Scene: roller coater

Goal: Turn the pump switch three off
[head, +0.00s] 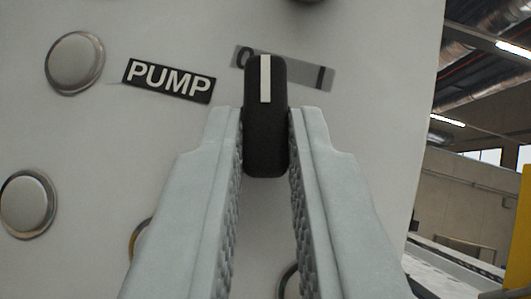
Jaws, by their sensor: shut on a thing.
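A black rotary switch (266,138) with a white pointer line stands on a light grey panel, right of a black label reading PUMP (169,82). Its white line points almost straight up in the picture. A grey position plate (307,74) behind it shows a 0 at its left end, partly covered by the switch, and a bar mark at its right end. My gripper (266,140) is shut on the switch, one finger on each side. No number three shows on the label.
Round metal buttons sit at upper left (75,64) and lower left (27,204) of the panel (375,70). Other round parts are partly hidden behind my fingers below. The panel's right edge is in view; beyond it lies the hall with a yellow part (525,225).

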